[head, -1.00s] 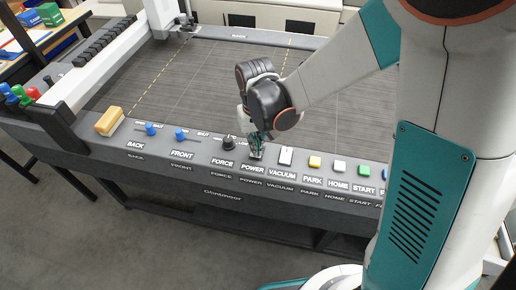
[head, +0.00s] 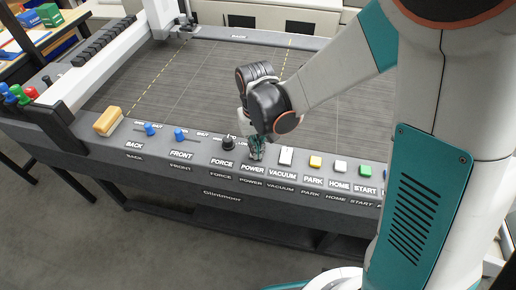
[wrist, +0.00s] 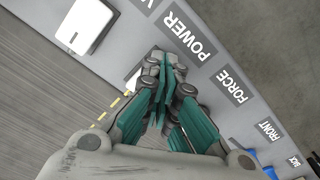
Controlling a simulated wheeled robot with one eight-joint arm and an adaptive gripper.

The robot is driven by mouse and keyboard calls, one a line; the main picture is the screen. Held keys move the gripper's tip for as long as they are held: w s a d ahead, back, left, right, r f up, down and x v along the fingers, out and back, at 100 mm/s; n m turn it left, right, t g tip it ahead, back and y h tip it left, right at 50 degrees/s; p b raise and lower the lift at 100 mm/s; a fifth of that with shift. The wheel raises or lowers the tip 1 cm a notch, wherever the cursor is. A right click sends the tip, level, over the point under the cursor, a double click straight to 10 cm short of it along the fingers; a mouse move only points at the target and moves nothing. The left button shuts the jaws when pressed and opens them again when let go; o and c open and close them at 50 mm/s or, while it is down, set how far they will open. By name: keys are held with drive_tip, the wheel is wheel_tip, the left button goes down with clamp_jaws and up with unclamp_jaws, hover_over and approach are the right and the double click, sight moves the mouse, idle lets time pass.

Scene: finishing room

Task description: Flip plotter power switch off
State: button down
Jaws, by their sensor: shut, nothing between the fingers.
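My gripper (head: 256,157) is shut and empty, pointing down at the plotter's front panel just behind the POWER label (head: 252,169). In the wrist view its closed teal and grey fingers (wrist: 163,72) sit beside the POWER label (wrist: 188,35). The power switch is mostly hidden behind the fingers; a small white piece of it (wrist: 133,79) shows at their left edge. I cannot tell which way the switch is tilted, nor whether the fingertips touch it.
The white VACUUM switch (head: 286,156) is close on the right. The black FORCE knob (head: 229,144) is close on the left. PARK (head: 315,162), HOME and START buttons follow to the right. A yellow block (head: 108,120) lies on the panel's left. The plotter bed behind is clear.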

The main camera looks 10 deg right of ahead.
drive_tip(key=shift+r, duration=0.1)
drive_tip(key=shift+r+p, duration=2.35)
drive_tip(key=shift+r, duration=1.1)
